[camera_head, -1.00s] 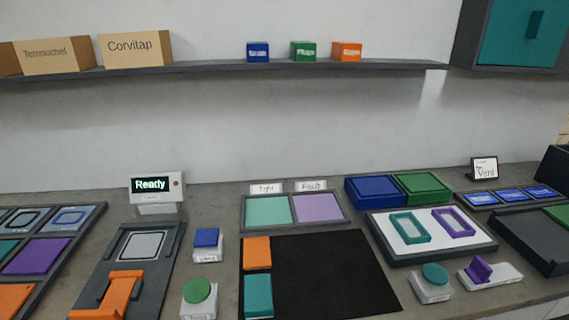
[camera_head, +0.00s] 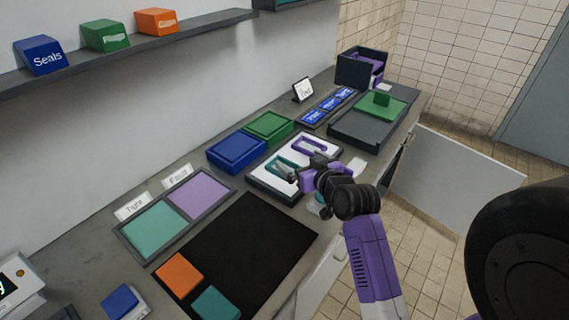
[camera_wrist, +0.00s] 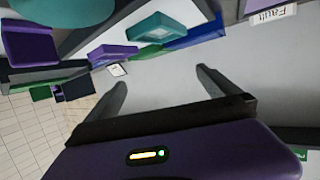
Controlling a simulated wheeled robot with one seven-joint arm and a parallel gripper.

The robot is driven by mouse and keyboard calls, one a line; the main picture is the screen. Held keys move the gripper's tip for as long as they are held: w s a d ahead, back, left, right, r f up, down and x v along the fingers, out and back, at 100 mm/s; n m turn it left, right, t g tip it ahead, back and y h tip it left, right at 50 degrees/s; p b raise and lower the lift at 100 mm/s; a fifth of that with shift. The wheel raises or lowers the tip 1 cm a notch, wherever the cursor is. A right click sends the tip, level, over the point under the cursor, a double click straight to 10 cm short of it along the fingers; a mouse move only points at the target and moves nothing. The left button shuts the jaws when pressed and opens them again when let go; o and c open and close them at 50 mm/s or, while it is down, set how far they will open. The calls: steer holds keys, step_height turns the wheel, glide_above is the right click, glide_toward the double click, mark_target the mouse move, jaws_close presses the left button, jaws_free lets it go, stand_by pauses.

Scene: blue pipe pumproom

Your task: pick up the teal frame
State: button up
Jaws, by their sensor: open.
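The teal frame (camera_head: 277,165) lies on the white-topped tray (camera_head: 255,181), partly hidden by my gripper (camera_head: 300,166) in the head view. In the wrist view the teal frame (camera_wrist: 158,29) is at the top middle, beyond the fingertips. My gripper (camera_wrist: 161,80) is open, with nothing between its two dark fingers. It is over the tray, and the frame is not between the fingers. A purple frame (camera_head: 313,144) lies on the same tray; it also shows in the wrist view (camera_wrist: 112,53).
Blue (camera_head: 237,152) and green (camera_head: 269,126) boxes stand behind the tray. A black mat (camera_head: 246,240) with orange and teal blocks lies at the front left. A grey tray with a green piece (camera_head: 378,108) is to the right. A shelf (camera_head: 130,53) runs above.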

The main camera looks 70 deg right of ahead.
mark_target(270, 167)
steer(key=f, duration=0.1)
steer(key=f+y, duration=0.1)
steer(key=f+n+y, duration=0.1)
steer(key=shift+w+a+g, duration=0.2)
steer(key=shift+w+g, duration=0.1)
steer(key=shift+g, duration=0.1)
steer(key=shift+f+p+x, duration=0.2)
steer(key=shift+p+x, duration=0.15)
steer(key=shift+x, duration=1.55)
steer(key=shift+f+p+x, duration=0.2)
steer(key=shift+p+x, duration=0.1)
steer(key=shift+x, duration=1.6)
steer(key=shift+s+a, duration=0.1)
steer(key=shift+s, duration=0.1)
steer(key=shift+c, duration=0.2)
steer(key=c, duration=1.7)
